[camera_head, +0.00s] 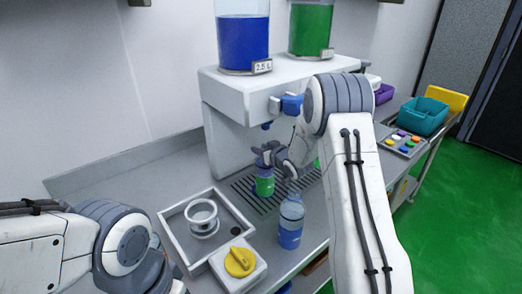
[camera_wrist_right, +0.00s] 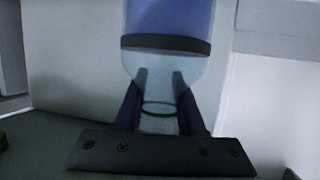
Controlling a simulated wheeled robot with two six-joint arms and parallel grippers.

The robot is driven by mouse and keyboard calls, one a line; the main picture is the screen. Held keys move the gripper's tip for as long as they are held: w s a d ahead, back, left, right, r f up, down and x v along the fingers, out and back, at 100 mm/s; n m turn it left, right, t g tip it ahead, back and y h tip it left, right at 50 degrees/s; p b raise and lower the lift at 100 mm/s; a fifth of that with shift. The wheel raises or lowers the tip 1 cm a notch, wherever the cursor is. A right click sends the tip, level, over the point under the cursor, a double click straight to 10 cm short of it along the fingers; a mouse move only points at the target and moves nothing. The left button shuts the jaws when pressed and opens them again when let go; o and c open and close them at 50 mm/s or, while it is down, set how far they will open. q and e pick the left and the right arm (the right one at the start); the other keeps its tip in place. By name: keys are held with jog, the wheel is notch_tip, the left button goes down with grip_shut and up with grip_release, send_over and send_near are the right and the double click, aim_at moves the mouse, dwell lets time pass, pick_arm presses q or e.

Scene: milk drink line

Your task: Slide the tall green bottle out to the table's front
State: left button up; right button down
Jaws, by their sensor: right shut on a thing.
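The tall green bottle (camera_head: 264,186) stands on the drip grate beneath the dispenser, its lower part green and its top covered by my right gripper (camera_head: 267,155). My right gripper is shut on this bottle near its top. In the right wrist view, the two dark fingers (camera_wrist_right: 159,78) sit on either side of a clear bottle shape with a green ring (camera_wrist_right: 158,109). Part of the bottle is hidden by the gripper. My left arm enters at the lower left, but its fingers do not show.
A blue bottle (camera_head: 290,222) stands in front and to the right of the green one. The dispenser (camera_head: 225,110) rises behind.

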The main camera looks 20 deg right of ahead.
jog(key=shift+s+f, duration=0.25)
jog(key=shift+f, duration=0.25)
jog(key=shift+s+d+r, duration=0.1)
jog(key=shift+s+d, duration=1.85)
jog(key=shift+s, duration=0.3)
jog(key=shift+s+d+r+p, duration=0.1)
jog(key=shift+s+d+p, duration=0.1)
jog(key=shift+s+d, duration=0.85)
jog(key=shift+s+d+r+p, duration=0.1)
jog(key=shift+s+d+p, duration=0.1)
jog(key=shift+s+d, duration=0.85)
jog(key=shift+s+a, duration=0.15)
jog(key=shift+a, duration=0.05)
jog(key=shift+s+d+r+p, duration=0.15)
jog(key=shift+s+d+p, duration=0.3)
jog(key=shift+s+d, duration=1.65)
jog(key=shift+s+a, duration=0.1)
